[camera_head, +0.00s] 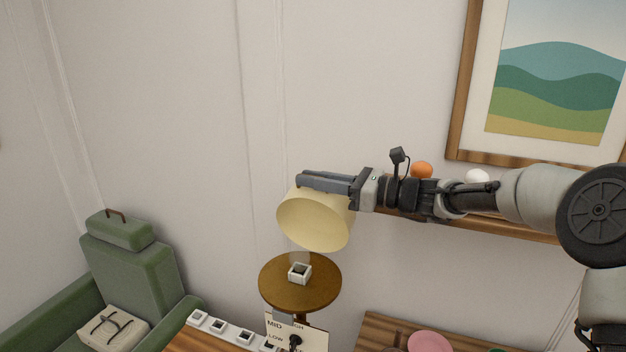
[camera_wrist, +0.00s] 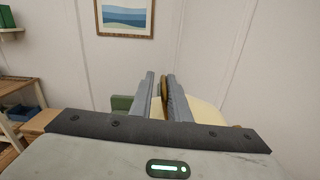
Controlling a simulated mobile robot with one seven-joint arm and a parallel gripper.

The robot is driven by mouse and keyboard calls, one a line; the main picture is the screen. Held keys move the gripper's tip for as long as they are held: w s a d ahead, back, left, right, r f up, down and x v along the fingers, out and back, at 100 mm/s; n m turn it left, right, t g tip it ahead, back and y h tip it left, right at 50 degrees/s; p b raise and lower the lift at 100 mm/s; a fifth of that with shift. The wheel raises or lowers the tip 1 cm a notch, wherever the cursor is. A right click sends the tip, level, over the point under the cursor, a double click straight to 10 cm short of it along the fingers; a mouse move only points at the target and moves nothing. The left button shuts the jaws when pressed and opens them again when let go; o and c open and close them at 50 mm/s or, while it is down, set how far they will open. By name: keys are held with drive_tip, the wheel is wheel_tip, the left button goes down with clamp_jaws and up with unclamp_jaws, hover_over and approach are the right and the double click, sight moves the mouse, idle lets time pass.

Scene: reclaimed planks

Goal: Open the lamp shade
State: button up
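The cream lamp shade (camera_head: 315,222) is tilted, its wide open end facing down toward the camera. My gripper (camera_head: 302,181) reaches in from the right, with its fingers along the top of the shade. In the wrist view, my gripper's two grey fingers (camera_wrist: 161,78) are apart with a gap between them. A small brown round piece (camera_wrist: 164,88) shows between them, close to the right finger; I cannot tell whether it touches. Part of the cream shade (camera_wrist: 207,112) lies to the right of and below the fingers. The far side of the shade is hidden.
A round brown table (camera_head: 270,290) with a small white box (camera_head: 300,271) stands below the shade. A green armchair (camera_head: 135,270) is at left. A wooden shelf (camera_head: 510,230) holding an orange ball (camera_head: 422,169) runs along the wall behind my arm.

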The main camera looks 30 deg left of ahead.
wheel_tip(320, 180, up, 10)
drive_tip(key=shift+b, duration=0.3)
idle(0.3)
idle(0.4)
